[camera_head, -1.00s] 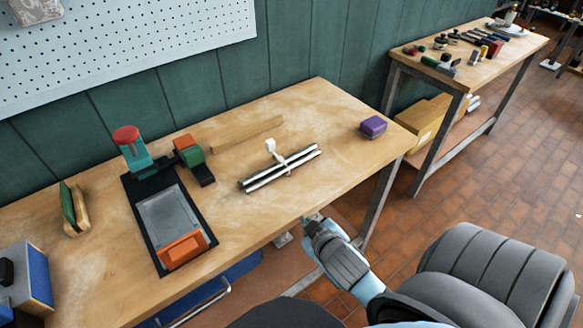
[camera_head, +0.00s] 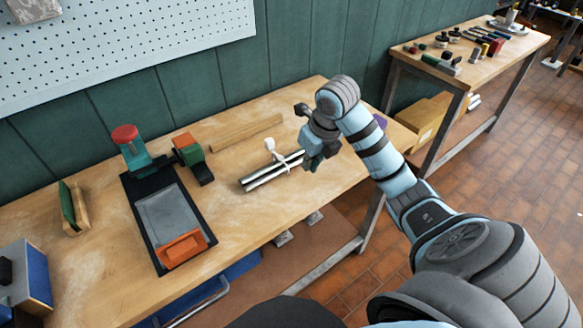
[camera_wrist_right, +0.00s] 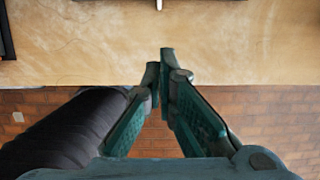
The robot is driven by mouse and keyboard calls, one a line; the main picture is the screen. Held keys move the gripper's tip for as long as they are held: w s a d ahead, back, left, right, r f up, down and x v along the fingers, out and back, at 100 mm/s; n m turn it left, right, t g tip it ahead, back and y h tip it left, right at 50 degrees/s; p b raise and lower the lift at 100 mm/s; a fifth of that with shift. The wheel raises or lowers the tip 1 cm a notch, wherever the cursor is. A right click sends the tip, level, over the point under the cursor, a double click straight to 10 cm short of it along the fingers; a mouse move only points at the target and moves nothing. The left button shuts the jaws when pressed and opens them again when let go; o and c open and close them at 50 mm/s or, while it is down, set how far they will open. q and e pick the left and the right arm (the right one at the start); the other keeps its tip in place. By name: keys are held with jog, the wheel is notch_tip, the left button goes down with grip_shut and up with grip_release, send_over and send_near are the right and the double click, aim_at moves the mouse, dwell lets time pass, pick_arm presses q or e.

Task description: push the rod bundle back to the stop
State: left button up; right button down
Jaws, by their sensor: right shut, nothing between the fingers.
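The rod bundle (camera_head: 262,178), several silver and dark rods with a white tie (camera_head: 270,146), lies slanted on the workbench. A long wooden strip (camera_head: 232,132), possibly the stop, lies behind it, with bare wood between them. My right gripper (camera_head: 312,162) is shut and empty at the bundle's right end and hides that end; I cannot tell whether they touch. In the right wrist view its closed green fingertips (camera_wrist_right: 160,66) show against the bench edge, with a thin white piece at the top. My left gripper is not in view.
A dark tray with a grey plate and orange block (camera_head: 182,250) is left of the bundle. A red-topped teal post (camera_head: 128,142) and a green-orange block (camera_head: 188,150) stand behind it. A purple block (camera_head: 381,122) is partly hidden by my arm.

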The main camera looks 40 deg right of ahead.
aim_at(289, 178)
jog(key=b+x, duration=0.2)
jog(key=x, duration=0.1)
jog(key=b+x, duration=0.5)
jog(key=x, duration=0.1)
jog(key=shift+s+a+f+b, duration=0.1)
jog(key=shift+a+f+b, duration=0.1)
jog(key=shift+a+b, duration=0.15)
jog(key=w, duration=0.3)
jog(key=shift+w, duration=0.1)
jog(key=shift+w+f, duration=0.15)
jog(key=shift+w, duration=0.45)
jog(key=shift+d, duration=0.1)
